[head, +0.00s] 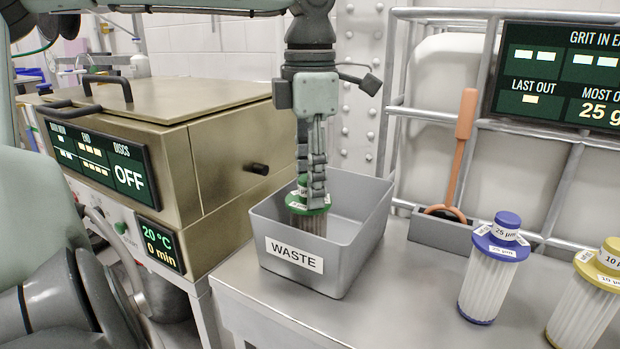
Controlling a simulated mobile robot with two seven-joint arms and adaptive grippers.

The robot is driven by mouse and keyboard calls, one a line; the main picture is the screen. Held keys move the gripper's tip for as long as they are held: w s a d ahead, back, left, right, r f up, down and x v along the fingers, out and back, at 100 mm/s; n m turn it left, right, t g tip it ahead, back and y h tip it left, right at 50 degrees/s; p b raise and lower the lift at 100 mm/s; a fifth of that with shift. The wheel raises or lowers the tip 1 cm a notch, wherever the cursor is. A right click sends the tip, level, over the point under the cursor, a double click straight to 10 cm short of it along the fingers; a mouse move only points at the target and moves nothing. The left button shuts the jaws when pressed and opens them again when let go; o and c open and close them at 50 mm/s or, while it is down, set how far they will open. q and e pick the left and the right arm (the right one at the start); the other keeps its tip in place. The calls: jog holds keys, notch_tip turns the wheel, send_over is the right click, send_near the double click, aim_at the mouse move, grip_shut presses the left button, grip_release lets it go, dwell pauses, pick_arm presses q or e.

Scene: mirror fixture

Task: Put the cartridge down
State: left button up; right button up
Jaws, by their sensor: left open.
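A cartridge with a green cap (307,207) stands inside the grey bin labelled WASTE (350,257), near its left side. Its lower part is hidden by the bin's front wall. My left gripper (316,197) points straight down over the bin, with its fingers at the green cap. The gripper is open, and its fingers overlap the cap in the picture, so contact is hard to judge. My right gripper is not in view.
A blue-capped cartridge (489,268) and a yellow-capped cartridge (588,292) stand on the bench to the right. An orange-handled tool (461,140) stands in a grey holder behind. A brass-coloured machine (220,150) is at left. The bench between bin and blue-capped cartridge is clear.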

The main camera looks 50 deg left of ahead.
pick_arm(q)
notch_tip(320, 180, up, 12)
jog(key=p, duration=0.1)
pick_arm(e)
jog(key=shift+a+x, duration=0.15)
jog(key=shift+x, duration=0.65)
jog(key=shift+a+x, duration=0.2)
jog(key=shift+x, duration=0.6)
